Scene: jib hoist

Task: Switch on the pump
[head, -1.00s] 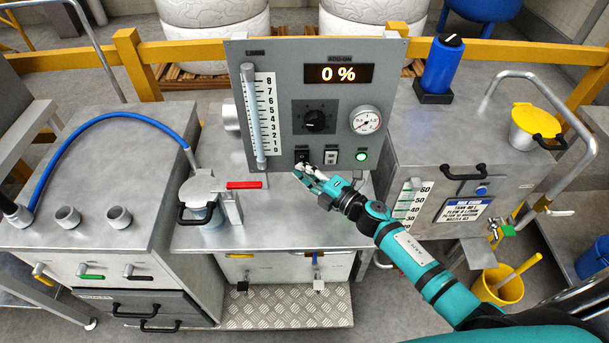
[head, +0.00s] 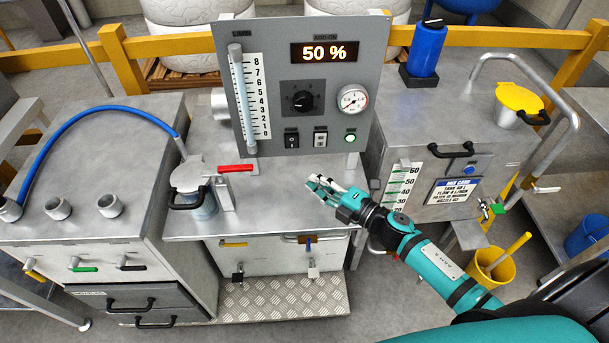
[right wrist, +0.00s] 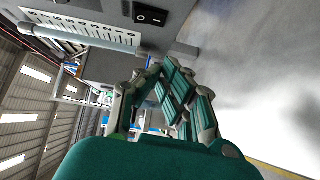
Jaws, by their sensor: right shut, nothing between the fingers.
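The grey control panel (head: 371,47) stands upright on the metal bench, and its display (head: 324,52) reads 50 %. Low on the panel are a black rocker switch (head: 291,138), a second switch (head: 320,137) to its right, and a lit green lamp (head: 350,137). No label naming the pump is readable. The black rocker also shows at the top of the right wrist view (right wrist: 151,14). My right gripper (head: 318,184) is shut and empty, apart from the panel, below and in front of the switches. My left gripper is not in view.
A black knob (head: 302,101) and a round gauge (head: 352,98) sit above the switches. A lidded pot (head: 197,195) with a red-handled valve (head: 236,168) stands on the bench at left. A tank (head: 405,136) with a level scale stands right of the panel.

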